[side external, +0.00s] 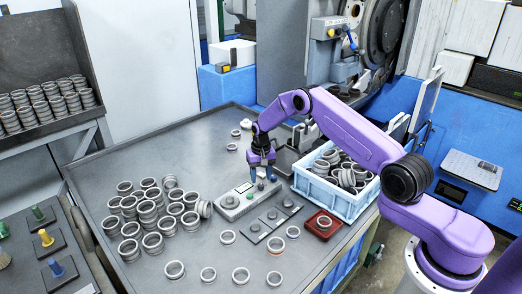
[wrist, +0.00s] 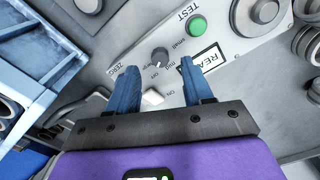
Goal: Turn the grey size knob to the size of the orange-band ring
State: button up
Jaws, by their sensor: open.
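The grey size knob (wrist: 160,56) is a small dark dial on the grey control panel (wrist: 222,22). Size words, including "small" and "mid", are printed beside it; its exact pointer setting is too small to tell. My gripper (wrist: 160,66) is open, its blue fingers on either side of the knob with gaps between. I cannot tell the fingertips' height. In the side external view, my gripper (side external: 262,180) points down over the panel box (side external: 236,204) and hides the knob.
A green button (wrist: 197,25) and a white switch (wrist: 152,97) are close to the fingers. Piled rings (side external: 150,212) stand left. A blue crate of rings (side external: 338,200) and a red tray (side external: 322,232) with one ring are right. Several loose rings lie in front.

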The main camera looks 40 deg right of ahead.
aim_at(261, 185)
notch_tip(261, 185, up, 14)
jog(key=shift+f, duration=0.15)
dwell(0.3)
jog(key=s+a+r+n, duration=0.4)
jog(key=s+a+r, duration=0.2)
jog(key=s+a, duration=0.35)
jog(key=s+a+r+n, duration=0.5)
jog(key=s+a, duration=0.3)
jog(key=a, duration=0.2)
jog(key=s+d+n, duration=0.2)
jog(key=s+n, duration=0.2)
jog(key=s, duration=1)
jog(key=s+d+r+n, duration=0.1)
jog(key=s+n, duration=0.4)
jog(key=s, duration=0.9)
jog(key=shift+s+d+r, duration=0.2)
jog(key=shift+s+d, duration=0.05)
jog(key=shift+d, duration=0.65)
